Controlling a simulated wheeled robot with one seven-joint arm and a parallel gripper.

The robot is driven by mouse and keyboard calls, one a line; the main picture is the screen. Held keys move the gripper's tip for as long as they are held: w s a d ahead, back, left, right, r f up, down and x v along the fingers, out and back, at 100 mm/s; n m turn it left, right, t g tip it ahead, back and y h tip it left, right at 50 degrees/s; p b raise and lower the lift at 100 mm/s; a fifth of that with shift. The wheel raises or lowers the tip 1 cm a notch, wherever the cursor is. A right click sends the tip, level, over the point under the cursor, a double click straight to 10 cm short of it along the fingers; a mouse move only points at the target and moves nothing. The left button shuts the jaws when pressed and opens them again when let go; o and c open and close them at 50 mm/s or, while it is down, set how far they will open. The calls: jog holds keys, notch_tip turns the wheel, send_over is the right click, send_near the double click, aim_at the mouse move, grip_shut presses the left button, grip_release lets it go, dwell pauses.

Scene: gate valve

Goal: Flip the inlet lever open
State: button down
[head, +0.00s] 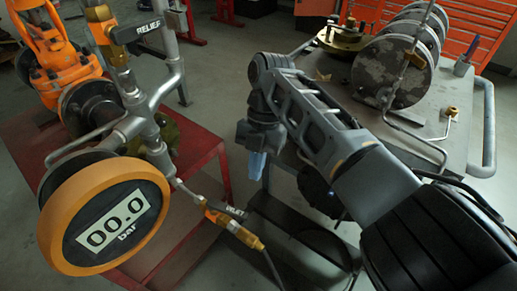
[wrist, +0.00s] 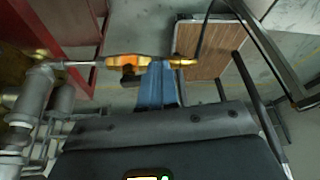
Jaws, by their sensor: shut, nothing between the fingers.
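The inlet valve (head: 222,218) is a brass fitting on a thin pipe low beside the gauge, with a hose at its lower end. My gripper (head: 256,165) has blue fingers, shut and empty, pointing down above and right of the valve in the head view. In the wrist view the fingers (wrist: 157,85) overlap the valve; I cannot tell whether they touch.
The round orange gauge (head: 105,215) reads 00.0 bar. A black RELIEF lever (head: 148,28) sits on the upper pipe. A red stand (head: 190,225) carries the pipework. A grey cart (head: 455,150) with discs stands right, behind my arm. Floor shows between stand and cart.

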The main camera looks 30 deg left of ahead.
aim_at(243, 212)
jog(key=s+f+p, duration=0.2)
jog(key=s+f, duration=0.1)
jog(key=s, duration=0.2)
jog(key=shift+s+d+f, duration=0.15)
jog(key=shift+d+f, duration=0.05)
jog(key=shift+d, duration=0.25)
jog(key=shift+p, duration=0.3)
jog(key=shift+s+d+m+y+p, duration=0.3)
jog(key=shift+s+m+p, duration=0.25)
jog(key=shift+m, duration=0.25)
jog(key=shift+s+d+m+y+p, duration=0.2)
jog(key=shift+s+m+y+p, duration=0.1)
jog(key=shift+s+m+p, duration=0.4)
jog(key=shift+w, duration=0.25)
jog(key=shift+w+b, duration=0.1)
jog(key=shift+b, duration=0.2)
